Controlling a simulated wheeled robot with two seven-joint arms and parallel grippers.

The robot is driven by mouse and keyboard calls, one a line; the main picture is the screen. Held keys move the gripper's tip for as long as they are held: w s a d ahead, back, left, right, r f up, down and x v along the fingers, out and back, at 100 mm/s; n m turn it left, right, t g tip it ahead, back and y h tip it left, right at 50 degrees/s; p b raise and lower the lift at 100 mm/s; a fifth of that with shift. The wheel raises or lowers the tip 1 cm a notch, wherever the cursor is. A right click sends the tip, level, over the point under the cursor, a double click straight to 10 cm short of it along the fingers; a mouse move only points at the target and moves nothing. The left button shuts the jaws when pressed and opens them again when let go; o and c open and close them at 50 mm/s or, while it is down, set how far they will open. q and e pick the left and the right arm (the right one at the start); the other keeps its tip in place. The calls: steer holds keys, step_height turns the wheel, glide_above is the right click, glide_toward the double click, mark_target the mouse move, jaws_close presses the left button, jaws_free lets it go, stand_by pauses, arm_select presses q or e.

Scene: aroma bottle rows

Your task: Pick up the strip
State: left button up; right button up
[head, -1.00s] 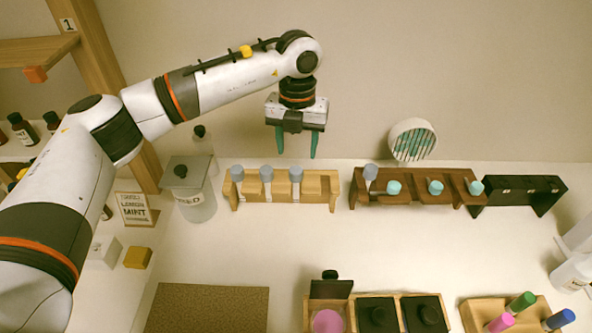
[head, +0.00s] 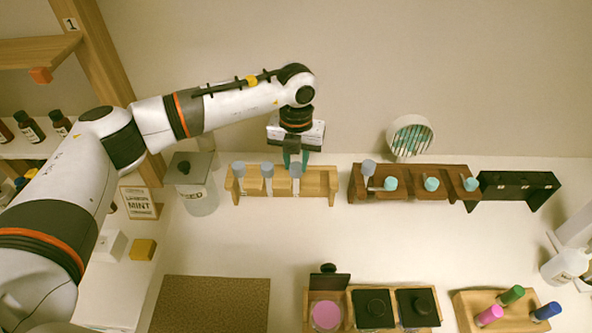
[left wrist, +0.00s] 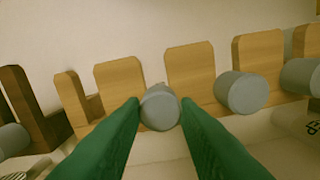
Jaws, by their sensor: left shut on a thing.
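My left gripper (head: 296,160) points down at the light wooden rack (head: 317,187). Its green fingers are shut on the right-hand grey-capped vial (head: 296,171) of that rack. In the left wrist view its round grey top (left wrist: 160,107) sits between the two fingertips (left wrist: 160,103). The vial still stands upright in the rack. Two more grey-capped vials, the middle one (head: 267,171) and the left one (head: 238,170), stand beside it. No piece is plainly marked as the strip. My right gripper is out of view.
A dark brown rack (head: 415,197) holds a grey-capped piece and several teal-topped pieces. A black rack (head: 515,187) stands right of it. A lidded jar (head: 197,190) stands close left of the light rack. A round white holder (head: 410,136) stands behind.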

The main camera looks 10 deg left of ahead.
arm_select(q)
step_height(320, 180, up, 18)
steer(key=b, duration=0.4)
stand_by(0.5)
steer(key=shift+f, duration=0.1)
stand_by(0.4)
